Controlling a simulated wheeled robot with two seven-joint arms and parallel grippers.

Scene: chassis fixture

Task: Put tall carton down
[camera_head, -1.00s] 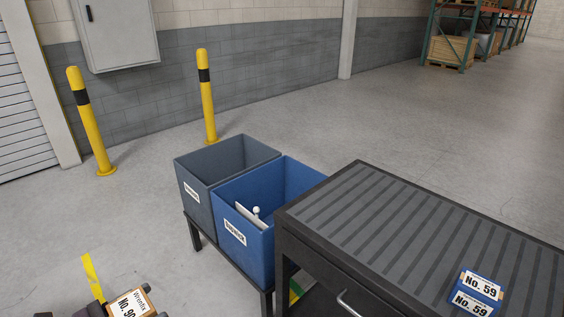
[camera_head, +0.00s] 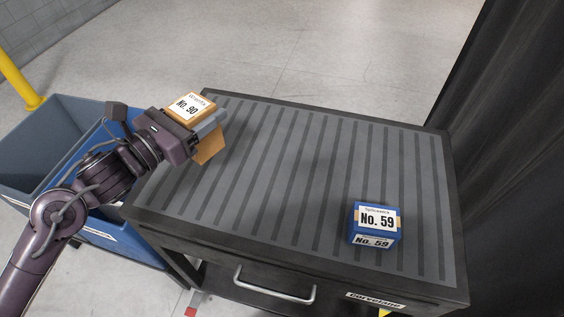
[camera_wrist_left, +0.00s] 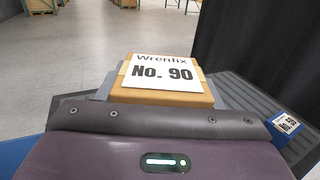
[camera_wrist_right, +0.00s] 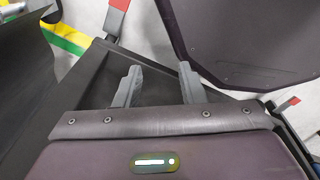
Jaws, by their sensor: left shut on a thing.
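The tall carton (camera_head: 209,149) is orange-brown with a white "Wrenfix No. 90" label on top. My left gripper (camera_head: 208,127) is shut on it and holds it upright over the far left part of the ribbed cart top (camera_head: 290,185). I cannot tell whether its base touches the surface. The carton's label (camera_wrist_left: 162,72) also shows in the left wrist view, in front of the gripper; the carton's lower part is hidden there. My right gripper (camera_wrist_right: 160,72) shows only in the right wrist view, open and empty, beside a dark panel.
A blue "No. 59" box (camera_head: 375,222) sits on the cart top at the front right. Blue (camera_head: 100,235) and grey (camera_head: 60,130) bins stand left of the cart. A dark curtain (camera_head: 515,140) hangs at right. The middle of the cart top is clear.

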